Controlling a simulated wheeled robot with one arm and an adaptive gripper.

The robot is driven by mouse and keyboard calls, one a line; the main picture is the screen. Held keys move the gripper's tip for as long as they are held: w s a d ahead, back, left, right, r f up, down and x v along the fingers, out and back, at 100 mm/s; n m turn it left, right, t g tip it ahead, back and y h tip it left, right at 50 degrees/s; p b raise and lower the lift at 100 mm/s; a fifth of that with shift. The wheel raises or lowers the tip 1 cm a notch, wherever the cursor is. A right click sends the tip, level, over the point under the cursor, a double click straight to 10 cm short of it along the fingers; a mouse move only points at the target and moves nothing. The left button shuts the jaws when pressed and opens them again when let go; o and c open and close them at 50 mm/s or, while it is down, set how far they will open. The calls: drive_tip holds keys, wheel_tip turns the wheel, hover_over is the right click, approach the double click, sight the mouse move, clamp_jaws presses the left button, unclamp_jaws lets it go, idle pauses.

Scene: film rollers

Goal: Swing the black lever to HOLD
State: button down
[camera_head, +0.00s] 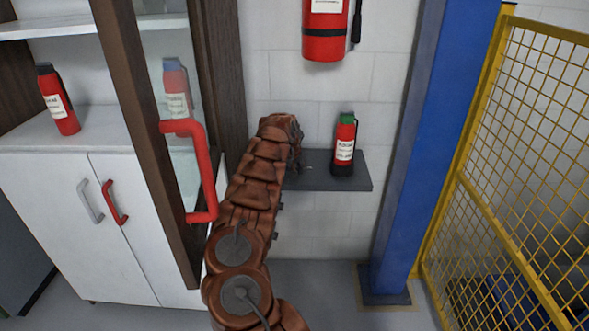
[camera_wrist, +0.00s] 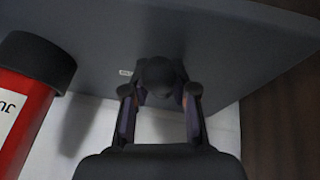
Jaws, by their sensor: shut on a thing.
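The black lever (camera_wrist: 160,74) shows in the wrist view as a dark rounded knob against the dark grey shelf. My gripper (camera_wrist: 161,97) has its two fingers on either side of it, shut on it. A small pale label (camera_wrist: 126,72) lies just left of the knob; its text is too small to read. The lever's lower part is hidden by the fingers and gripper body. In the head view, my brown arm reaches to the grey shelf (camera_head: 330,178) and hides the gripper and lever, so the lever's setting cannot be told.
A red fire extinguisher (camera_head: 345,143) with a green top stands on the shelf, right of my arm. A glass cabinet door with a red handle (camera_head: 209,172) is close on the left. A blue column (camera_head: 408,150) and yellow mesh fence (camera_head: 520,160) bound the right.

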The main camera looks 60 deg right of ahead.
sight(296, 167)
drive_tip(key=shift+a, duration=0.1)
drive_tip(key=c, duration=1.1)
unclamp_jaws()
drive_tip(key=shift+r, duration=0.15)
wheel_tip(296, 167, up, 10)
drive_tip(key=shift+f, duration=0.1)
